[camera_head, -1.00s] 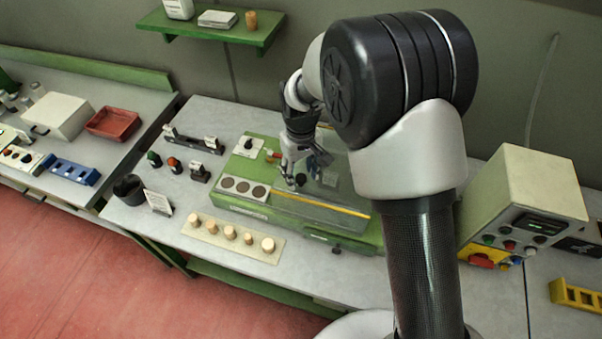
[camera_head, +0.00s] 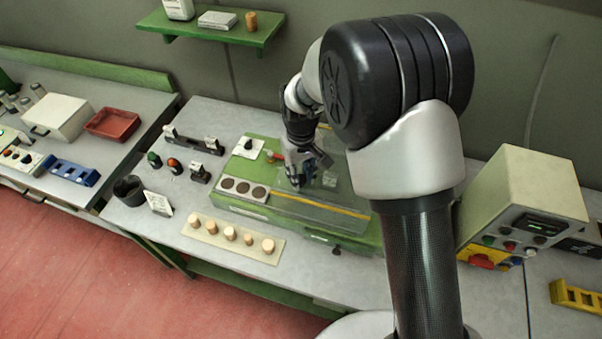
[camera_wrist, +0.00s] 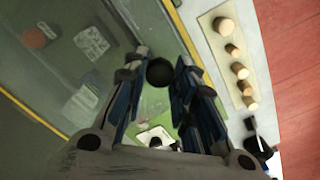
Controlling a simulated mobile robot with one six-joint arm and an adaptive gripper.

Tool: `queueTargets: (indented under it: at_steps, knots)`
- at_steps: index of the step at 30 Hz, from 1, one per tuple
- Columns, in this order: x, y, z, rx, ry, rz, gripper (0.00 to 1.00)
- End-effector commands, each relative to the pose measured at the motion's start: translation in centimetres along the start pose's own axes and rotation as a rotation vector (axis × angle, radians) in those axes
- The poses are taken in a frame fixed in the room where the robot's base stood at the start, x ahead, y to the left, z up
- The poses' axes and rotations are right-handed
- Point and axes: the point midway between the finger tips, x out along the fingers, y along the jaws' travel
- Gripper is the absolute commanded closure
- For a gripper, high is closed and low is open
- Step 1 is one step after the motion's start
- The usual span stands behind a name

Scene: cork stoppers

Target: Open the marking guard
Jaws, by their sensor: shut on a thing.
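The marking guard (camera_head: 320,206) is a clear cover with a yellow strip along its edge, lying down over the green machine on the middle bench. Its clear panel also shows in the wrist view (camera_wrist: 60,60). My gripper (camera_head: 296,181) is at the guard's top, near its left end. In the wrist view, a round black knob (camera_wrist: 159,73) sits between my fingertips, and my gripper is shut on it. In the head view my fingers hide the knob.
Several corks stand on a pale strip (camera_head: 211,231) in front of the machine. A black cup (camera_head: 129,189) stands to the left. A control box (camera_head: 523,207) stands to the right. A shelf (camera_head: 210,31) hangs on the wall behind.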

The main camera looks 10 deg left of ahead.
Motion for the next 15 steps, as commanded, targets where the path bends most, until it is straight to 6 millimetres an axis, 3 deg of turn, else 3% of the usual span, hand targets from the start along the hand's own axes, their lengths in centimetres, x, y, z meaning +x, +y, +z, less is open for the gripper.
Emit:
queueTargets:
  at_steps: [15]
  knots:
    - [-0.04, 0.38, 0.31, 0.002, 0.001, 0.0, 1.0]
